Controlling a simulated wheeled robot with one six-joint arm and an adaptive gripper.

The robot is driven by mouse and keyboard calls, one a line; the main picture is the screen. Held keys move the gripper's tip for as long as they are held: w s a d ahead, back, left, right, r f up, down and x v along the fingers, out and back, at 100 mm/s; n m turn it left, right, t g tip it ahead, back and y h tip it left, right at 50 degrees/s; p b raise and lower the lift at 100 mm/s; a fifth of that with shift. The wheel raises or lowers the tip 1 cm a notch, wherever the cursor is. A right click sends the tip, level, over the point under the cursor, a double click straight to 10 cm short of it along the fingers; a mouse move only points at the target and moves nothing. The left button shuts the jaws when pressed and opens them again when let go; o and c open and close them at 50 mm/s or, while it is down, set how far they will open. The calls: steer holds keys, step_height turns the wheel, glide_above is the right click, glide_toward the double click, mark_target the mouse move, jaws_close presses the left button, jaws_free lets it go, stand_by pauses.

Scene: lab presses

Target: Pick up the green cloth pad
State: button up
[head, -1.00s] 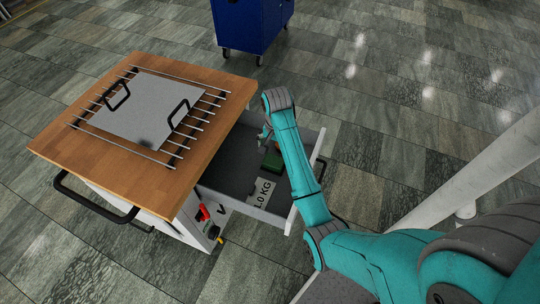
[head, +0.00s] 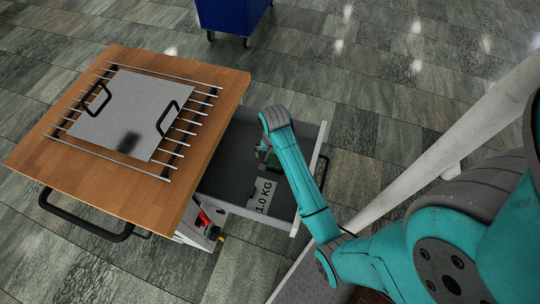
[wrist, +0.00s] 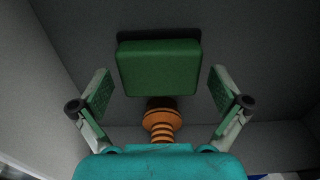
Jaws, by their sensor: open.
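The green cloth pad (wrist: 160,68) lies in the grey drawer, in the upper middle of the wrist view. It looks like a thick green block with a dark edge behind it. In the head view only a bit of green (head: 273,160) shows beside my arm. My gripper (wrist: 160,88) is open, with one finger to the left of the pad and one to the right. The fingers do not touch it. How far above the pad they are, I cannot tell. In the head view my arm mostly hides the gripper.
The pulled-out drawer (head: 232,160) has walls around the pad. A plate marked 1.0 KG (head: 263,194) lies in it, nearer the front. An orange ribbed part (wrist: 160,122) shows between my fingers. The wooden cart top (head: 120,175) stands left, with a metal plate on rods.

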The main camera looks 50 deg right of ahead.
steer(key=shift+f, duration=0.6)
steer(key=c, duration=1)
steer(key=shift+c, duration=0.2)
